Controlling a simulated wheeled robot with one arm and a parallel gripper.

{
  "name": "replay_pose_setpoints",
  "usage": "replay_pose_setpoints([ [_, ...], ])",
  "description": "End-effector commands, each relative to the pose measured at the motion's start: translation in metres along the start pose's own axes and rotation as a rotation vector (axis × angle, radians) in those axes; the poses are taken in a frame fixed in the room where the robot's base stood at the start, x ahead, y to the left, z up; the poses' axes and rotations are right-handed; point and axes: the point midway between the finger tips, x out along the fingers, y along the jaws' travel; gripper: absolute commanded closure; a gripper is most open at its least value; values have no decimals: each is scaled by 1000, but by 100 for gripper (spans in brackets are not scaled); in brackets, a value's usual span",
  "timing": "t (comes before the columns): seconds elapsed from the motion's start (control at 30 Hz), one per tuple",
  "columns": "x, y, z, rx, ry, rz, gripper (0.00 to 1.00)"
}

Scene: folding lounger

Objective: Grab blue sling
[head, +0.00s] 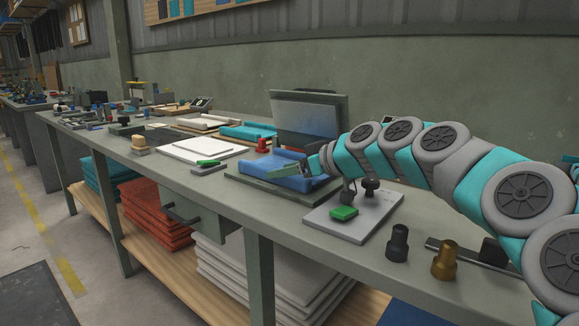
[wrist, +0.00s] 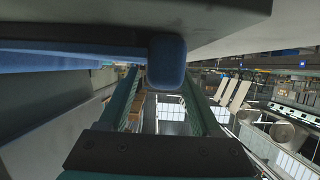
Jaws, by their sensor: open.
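The blue sling (head: 288,182) lies folded on a dark flat base on the workbench in the head view. In the wrist view its blue fabric (wrist: 60,53) runs in from the left and ends in a rounded blue end (wrist: 166,62). My gripper (head: 284,172) is over the right part of the sling in the head view. In the wrist view my gripper (wrist: 162,88) is open, with the rounded end in line with the gap between its two fingers. I cannot tell whether the fingers touch it.
A black and a brass fitting (head: 445,260) stand to the right. A tilted grey panel (head: 309,117) stands behind the sling. White sheets (head: 200,150) lie to the left.

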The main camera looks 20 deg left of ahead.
Motion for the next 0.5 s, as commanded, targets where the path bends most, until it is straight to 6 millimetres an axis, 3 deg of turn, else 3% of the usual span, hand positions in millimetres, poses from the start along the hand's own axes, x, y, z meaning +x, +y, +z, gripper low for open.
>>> replay_pose_setpoints([
  [0.17,0,0,0,0,0,0,37],
  [0.5,0,0,0,0,0,0,76],
])
